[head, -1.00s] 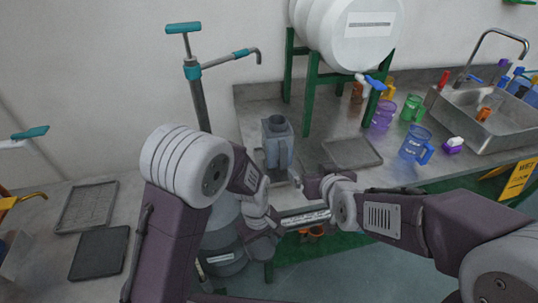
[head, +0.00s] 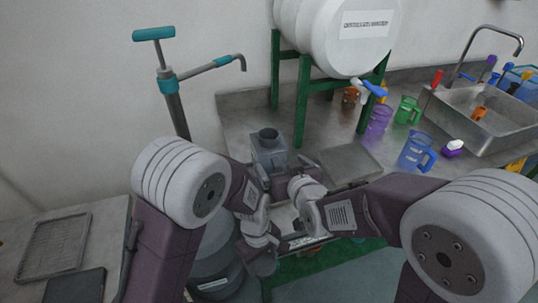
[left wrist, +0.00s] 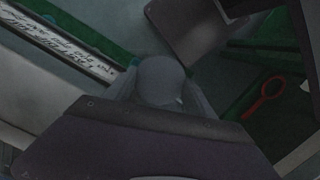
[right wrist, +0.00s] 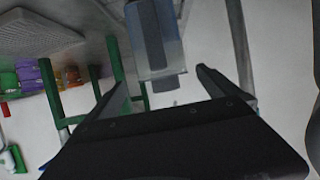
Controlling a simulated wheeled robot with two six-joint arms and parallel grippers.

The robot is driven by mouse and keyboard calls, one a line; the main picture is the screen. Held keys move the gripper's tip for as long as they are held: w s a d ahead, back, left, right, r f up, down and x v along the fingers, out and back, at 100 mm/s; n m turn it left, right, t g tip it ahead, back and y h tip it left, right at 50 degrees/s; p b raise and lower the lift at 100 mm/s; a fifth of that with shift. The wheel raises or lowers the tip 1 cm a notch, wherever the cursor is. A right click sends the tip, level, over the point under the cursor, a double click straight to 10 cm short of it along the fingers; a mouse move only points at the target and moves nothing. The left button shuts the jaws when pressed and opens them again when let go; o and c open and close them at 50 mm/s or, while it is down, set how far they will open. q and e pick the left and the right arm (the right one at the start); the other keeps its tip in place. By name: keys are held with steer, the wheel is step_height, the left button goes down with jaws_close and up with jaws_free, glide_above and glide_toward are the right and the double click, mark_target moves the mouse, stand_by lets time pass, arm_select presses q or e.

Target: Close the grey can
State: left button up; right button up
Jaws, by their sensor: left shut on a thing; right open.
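The grey can (head: 268,158) stands upright on the metal bench in the head view, its round neck uncovered at the top. The can also shows at the top of the right wrist view (right wrist: 154,35). My right gripper (right wrist: 163,80) is open and empty, with its fingertips towards the can's neck; whether they touch it is unclear. My left gripper (left wrist: 160,88) is shut on a grey rounded piece (left wrist: 160,78), which looks like a cap. In the head view my left gripper (head: 262,262) is low, in front of the bench edge and below the can.
A white barrel (head: 340,35) on a green stand (head: 303,100) is behind the can. A flat grey tray (head: 350,163) lies right of it. Coloured beakers, including a blue one (head: 415,150), and a sink (head: 490,120) are further right. A pump (head: 172,95) stands left.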

mark_target(275, 158)
arm_select(q)
step_height(275, 158, up, 3)
steer(key=shift+r+p, duration=0.1)
steer(key=shift+p, duration=0.7)
steer(key=shift+f+b, duration=0.7)
steer(key=shift+b, duration=0.05)
arm_select(e)
steer(key=x, duration=0.5)
steer(key=shift+a, duration=0.1)
steer(key=shift+w+f, duration=0.1)
arm_select(q)
steer(key=shift+w+r, duration=0.1)
arm_select(e)
steer(key=x, duration=0.5)
steer(key=shift+w+a+f, duration=0.1)
steer(key=shift+w+a, duration=0.05)
